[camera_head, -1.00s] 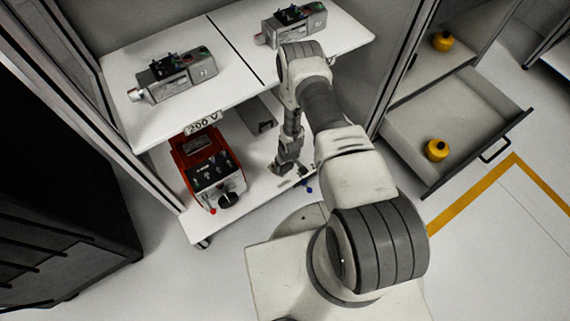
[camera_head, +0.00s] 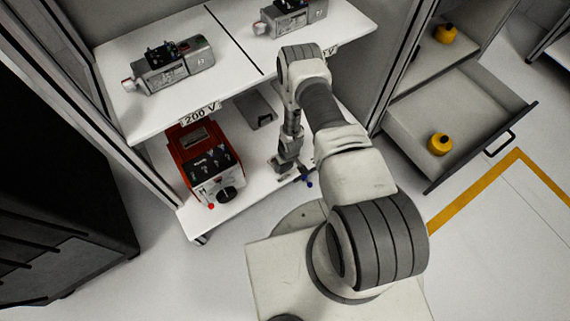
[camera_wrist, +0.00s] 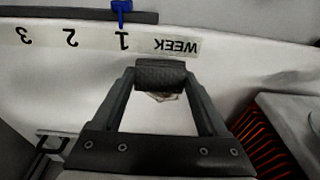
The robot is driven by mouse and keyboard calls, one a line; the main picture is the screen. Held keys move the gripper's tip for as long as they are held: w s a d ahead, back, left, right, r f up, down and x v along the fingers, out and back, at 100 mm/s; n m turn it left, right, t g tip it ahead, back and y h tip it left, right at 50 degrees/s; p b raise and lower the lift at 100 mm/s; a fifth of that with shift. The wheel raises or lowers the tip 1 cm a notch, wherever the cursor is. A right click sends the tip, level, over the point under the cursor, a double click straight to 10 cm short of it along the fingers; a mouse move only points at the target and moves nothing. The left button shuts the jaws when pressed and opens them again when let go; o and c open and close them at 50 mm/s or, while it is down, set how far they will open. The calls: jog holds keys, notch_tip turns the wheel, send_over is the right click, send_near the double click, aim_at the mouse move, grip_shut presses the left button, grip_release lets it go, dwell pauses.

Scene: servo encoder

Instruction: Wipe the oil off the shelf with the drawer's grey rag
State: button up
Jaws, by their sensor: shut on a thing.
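My gripper (camera_wrist: 160,80) is shut on the dark grey, textured rag (camera_wrist: 160,73) in the wrist view. A small brownish patch (camera_wrist: 160,97), which looks like oil, shows just beneath the rag on the white shelf. In the head view my gripper (camera_head: 287,165) is low over the front of the lower white shelf (camera_head: 244,202), and the rag is too small there to make out. I cannot tell whether the rag touches the shelf. The drawer (camera_head: 480,98) at the right stands open, with a yellow bottle (camera_head: 440,145) in it.
A red unit (camera_head: 203,163) stands left of my gripper on the lower shelf. A week-number strip (camera_wrist: 110,40) and a blue piece (camera_wrist: 122,8) are at the shelf's front edge. The upper shelf (camera_head: 215,90) with two grey devices is overhead.

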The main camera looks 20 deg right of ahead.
aim_at(273, 155)
jog(key=shift+f, duration=1)
jog(key=shift+w, duration=0.15)
jog(key=shift+w+a, duration=0.45)
jog(key=shift+w, duration=0.8)
jog(key=shift+w+a, duration=0.4)
jog(key=shift+w, duration=0.9)
jog(key=shift+w+a, duration=0.45)
jog(key=shift+w, duration=0.8)
